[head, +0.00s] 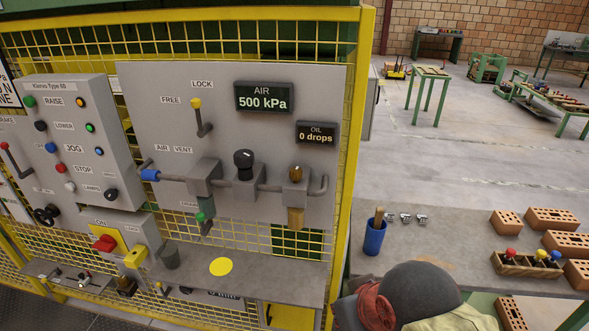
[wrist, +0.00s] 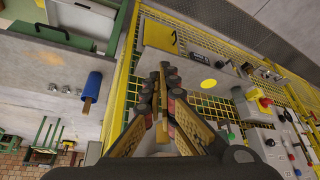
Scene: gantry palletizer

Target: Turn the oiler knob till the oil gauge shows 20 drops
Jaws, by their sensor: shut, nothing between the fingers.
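The oiler (head: 296,190) is the right-hand unit on the air line of the grey panel, with a small brass knob (head: 296,173) on top and an amber bowl below. The oil gauge (head: 316,134) above it reads 0 drops. In the wrist view my gripper (wrist: 165,72) is shut and empty, its fingertips together. I cannot make out the gripper in the head view. I cannot pick out the oiler in the wrist view, so the distance between the two is unclear.
A black regulator knob (head: 244,160) stands left of the oiler. The air gauge (head: 263,97) reads 500 kPa. A grey shelf (head: 290,272) with a yellow disc (head: 221,266) juts out below. The yellow frame post (head: 350,150) stands right of the panel. A blue cup (head: 374,238) stands on a bench.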

